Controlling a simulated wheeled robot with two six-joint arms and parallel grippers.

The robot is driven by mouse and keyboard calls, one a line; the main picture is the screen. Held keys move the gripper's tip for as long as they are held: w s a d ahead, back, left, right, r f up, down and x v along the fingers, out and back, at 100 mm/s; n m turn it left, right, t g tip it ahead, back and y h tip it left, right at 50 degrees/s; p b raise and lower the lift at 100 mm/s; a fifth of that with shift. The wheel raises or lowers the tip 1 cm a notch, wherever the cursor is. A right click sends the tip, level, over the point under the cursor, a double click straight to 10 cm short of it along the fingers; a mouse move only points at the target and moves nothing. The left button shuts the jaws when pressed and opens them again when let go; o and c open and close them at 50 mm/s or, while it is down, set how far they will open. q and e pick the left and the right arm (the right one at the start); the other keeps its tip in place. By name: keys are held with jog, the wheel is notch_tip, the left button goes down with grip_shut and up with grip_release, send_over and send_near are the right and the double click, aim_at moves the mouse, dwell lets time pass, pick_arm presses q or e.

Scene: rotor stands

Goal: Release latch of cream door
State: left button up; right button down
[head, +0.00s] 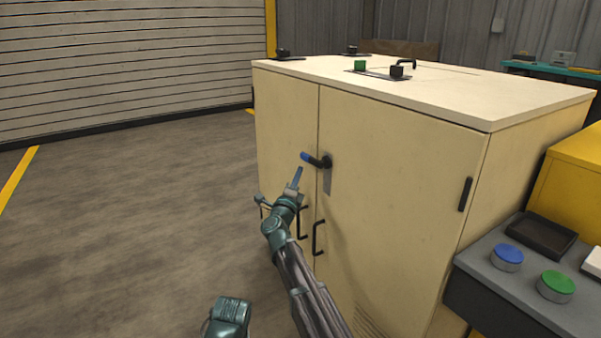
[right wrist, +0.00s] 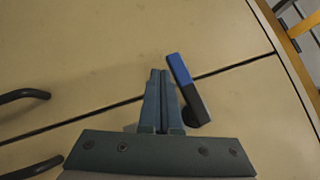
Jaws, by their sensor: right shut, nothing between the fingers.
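The cream cabinet (head: 390,150) has two doors that look closed, meeting at a vertical seam. A latch handle (head: 321,161), dark with a blue end, sits on a metal plate by the seam. In the right wrist view the latch handle (right wrist: 188,88) is tilted, just right of the fingers. My right gripper (head: 297,179) is shut and empty, just below the blue end in the head view. In the right wrist view its fingers (right wrist: 160,80) are together beside the handle; whether they touch it I cannot tell. My left gripper is not clearly in view.
Two black door pulls (head: 318,238) are below the latch. A grey console (head: 500,285) with a blue button (head: 507,256) and a green button (head: 556,285) stands at the right. The floor (head: 130,220) at left is clear.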

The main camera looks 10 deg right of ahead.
jog(key=b+v, duration=0.2)
jog(key=v, duration=0.8)
jog(key=shift+s+a+f+b, duration=0.2)
jog(key=shift+s+b, duration=0.1)
